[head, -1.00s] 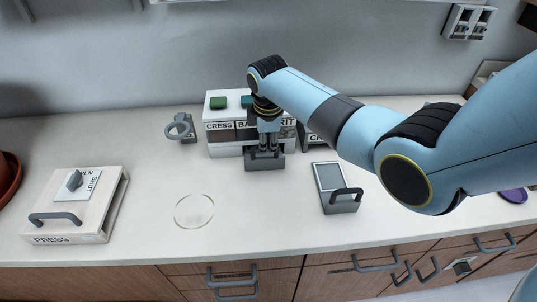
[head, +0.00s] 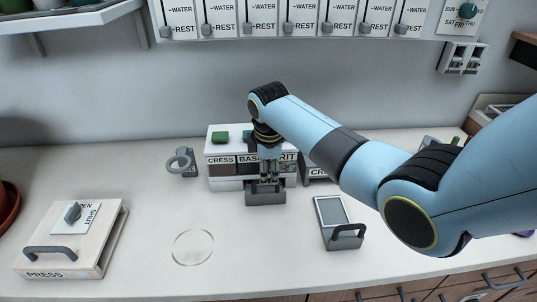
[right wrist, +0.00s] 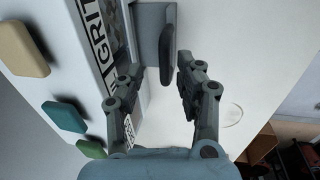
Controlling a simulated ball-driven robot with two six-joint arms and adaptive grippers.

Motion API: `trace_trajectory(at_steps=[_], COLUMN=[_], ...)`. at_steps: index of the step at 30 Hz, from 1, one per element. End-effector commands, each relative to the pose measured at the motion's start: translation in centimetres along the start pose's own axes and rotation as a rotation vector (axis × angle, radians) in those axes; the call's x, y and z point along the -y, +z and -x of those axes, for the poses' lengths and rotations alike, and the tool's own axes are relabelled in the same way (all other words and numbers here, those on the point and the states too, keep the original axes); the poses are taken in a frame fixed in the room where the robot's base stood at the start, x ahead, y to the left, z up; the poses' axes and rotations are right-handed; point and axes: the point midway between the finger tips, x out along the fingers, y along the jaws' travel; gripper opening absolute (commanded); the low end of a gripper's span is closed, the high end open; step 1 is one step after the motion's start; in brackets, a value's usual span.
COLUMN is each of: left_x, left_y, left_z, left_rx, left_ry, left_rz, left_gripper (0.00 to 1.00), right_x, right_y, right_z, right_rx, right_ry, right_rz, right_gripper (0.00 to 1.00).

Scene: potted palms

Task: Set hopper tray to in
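The hopper box (head: 222,171) is white with a row of labels reading CRESS, BAS… and GRIT, and stands against the back wall. The grey hopper tray (head: 265,198) sticks out at its front foot, below the GRIT side. My right gripper (head: 267,181) points down at the tray and hides part of it and of the labels. In the right wrist view the tray (right wrist: 150,20) has a dark upright handle (right wrist: 167,55). My right gripper (right wrist: 155,85) is open there, its fingertips on either side of the handle's near end, with gaps visible. My left gripper is out of view.
A wooden PRESS box (head: 75,240) stands at left, a grey ring holder (head: 181,162) left of the hopper. A grey framed panel with a handle (head: 333,217) lies at right. A thin ring (head: 193,247) marks the counter. Wall levers (head: 290,20) hang above.

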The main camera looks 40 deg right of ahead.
Motion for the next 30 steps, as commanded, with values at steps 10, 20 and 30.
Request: trace_trajectory(at_steps=[10, 20, 30], left_x=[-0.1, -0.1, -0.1], left_y=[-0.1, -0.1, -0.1], left_z=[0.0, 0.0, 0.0], left_rx=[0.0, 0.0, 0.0], left_ry=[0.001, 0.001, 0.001], left_rz=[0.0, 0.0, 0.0], left_gripper=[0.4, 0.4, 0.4], right_x=[-0.1, -0.1, -0.1], right_y=[0.0, 0.1, 0.0], right_z=[7.5, 9.8, 9.8], right_rx=[-0.002, 0.001, 0.0], right_ry=[0.003, 0.0, 0.001], right_rz=[0.001, 0.001, 0.0], right_gripper=[0.36, 0.36, 0.36])
